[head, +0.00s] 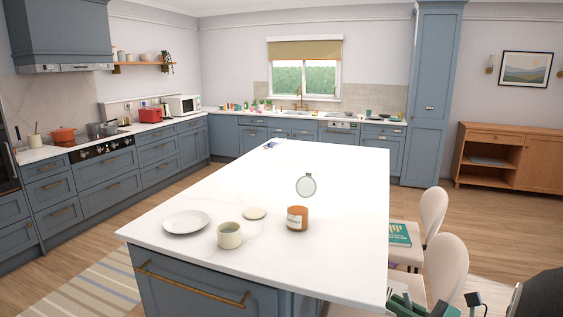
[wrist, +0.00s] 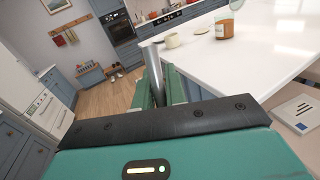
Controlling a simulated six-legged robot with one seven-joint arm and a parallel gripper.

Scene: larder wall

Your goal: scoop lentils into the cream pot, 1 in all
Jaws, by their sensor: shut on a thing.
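The cream pot (head: 229,235) stands open near the front of the white island; it also shows in the wrist view (wrist: 173,41). A pale round lid (head: 254,213) lies behind it. My green gripper is low at the right in the head view, beside the island's near corner.
A white plate (head: 186,222) lies left of the pot. Pale chairs (head: 447,267) stand along the island's right side, one with a green book (head: 400,234) on its seat. The island top (head: 330,165) behind the jar is mostly clear.

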